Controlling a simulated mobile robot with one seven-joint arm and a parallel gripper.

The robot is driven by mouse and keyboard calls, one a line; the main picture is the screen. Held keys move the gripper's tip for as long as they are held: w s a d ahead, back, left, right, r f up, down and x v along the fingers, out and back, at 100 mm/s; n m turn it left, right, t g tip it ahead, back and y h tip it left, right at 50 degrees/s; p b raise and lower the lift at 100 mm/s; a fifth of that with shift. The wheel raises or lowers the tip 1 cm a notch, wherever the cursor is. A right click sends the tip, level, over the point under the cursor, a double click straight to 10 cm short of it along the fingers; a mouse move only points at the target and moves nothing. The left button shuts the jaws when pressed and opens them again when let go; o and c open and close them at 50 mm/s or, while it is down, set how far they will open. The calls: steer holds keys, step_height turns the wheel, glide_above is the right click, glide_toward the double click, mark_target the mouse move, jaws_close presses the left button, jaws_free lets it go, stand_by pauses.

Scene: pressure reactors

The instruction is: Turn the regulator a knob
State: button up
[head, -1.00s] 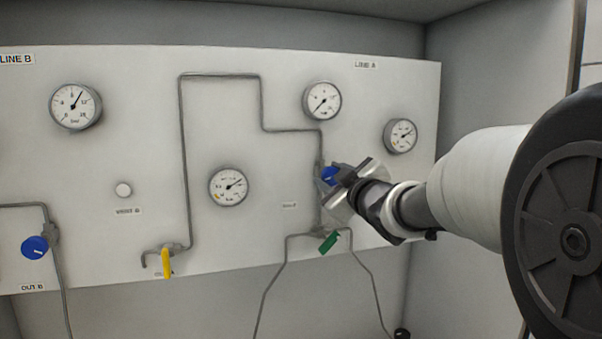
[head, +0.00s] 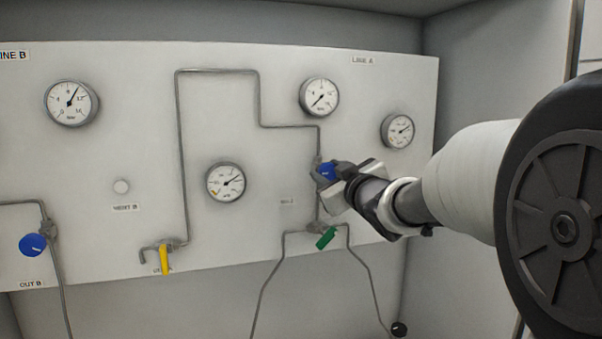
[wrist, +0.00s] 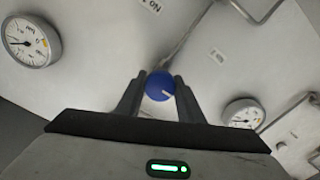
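The blue regulator knob of line A (head: 325,171) sits on the vertical pipe below the LINE A label (head: 362,60). In the head view my gripper (head: 337,174) is at it from the right and hides part of it. In the wrist view the round blue knob (wrist: 160,86) fills the gap between the two dark fingers of my gripper (wrist: 160,77), one at each side, seemingly touching. A short white mark on the knob points to the lower right there.
Just below are a green valve handle (head: 327,238) and thin pipes. Gauges (head: 319,97) (head: 397,130) (head: 226,182) surround the knob. A yellow handle (head: 164,259) and another blue knob (head: 33,245) are further left. A side wall stands at right.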

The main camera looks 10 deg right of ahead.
steer(key=o, duration=0.4)
steer(key=shift+o, duration=0.2)
steer(key=s+d, duration=0.3)
steer(key=s, duration=1.4)
steer(key=shift+d+b, duration=0.2)
steer(key=shift+b, duration=0.2)
